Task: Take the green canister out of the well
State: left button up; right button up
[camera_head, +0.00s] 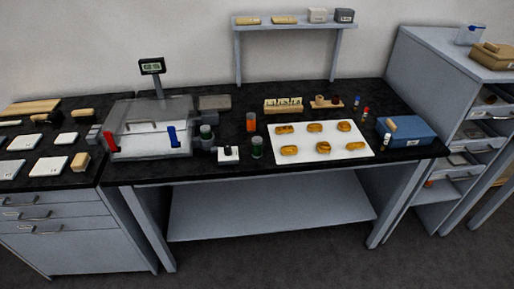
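A small dark green cylinder (257,148) stands upright on the black worktop, left of the white tray, and looks like a canister. A grey jar-like piece with a dark greenish band (206,132) stands farther left, beside the clear-walled box. I cannot tell which of these is the task's green canister. No well can be made out clearly at this size. Neither of my grippers is in view.
A clear-walled box (125,115) with red and blue parts stands at the left of the worktop. An orange cylinder (251,122), a white tray (365,150) of golden pieces and a blue case (408,131) stand to the right.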

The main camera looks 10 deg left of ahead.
aim_at(205, 130)
jog(key=i+l+u, duration=0.45)
jog(key=i+l, duration=0.2)
jog(key=l, duration=0.2)
jog(key=i+l+u, duration=0.25)
jog(key=l, duration=0.25)
